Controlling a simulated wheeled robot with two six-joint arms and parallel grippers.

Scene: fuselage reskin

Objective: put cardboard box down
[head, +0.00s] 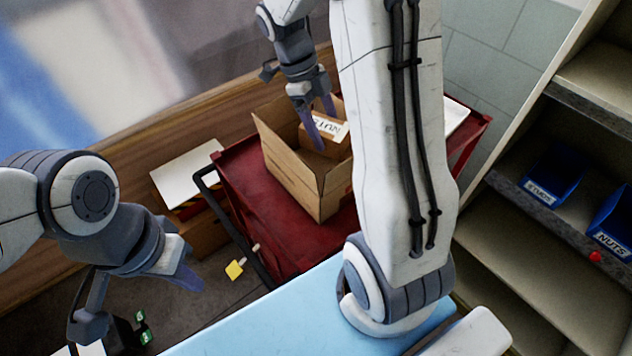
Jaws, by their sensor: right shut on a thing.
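An open-topped brown cardboard box (290,180) stands on the red cart (240,200) in the middle of the head view, its flaps up. A cardboard part with a white "NUTS" label shows at its opening; I cannot tell if it is a panel or a smaller box inside. My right gripper (321,120) points down into the opening, its purple fingers shut on the cardboard by the label. My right arm hides the box's right side. My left gripper (184,278) hangs at the lower left, away from the cart, with no object visible in it. Its finger gap is hidden.
A shelf rack at the right holds blue bins, one (552,176) and another marked "NUTS" (613,222). A light blue surface (270,325) lies in front of the cart. A black handle (235,225) and a yellow tag (235,270) are at the cart's left.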

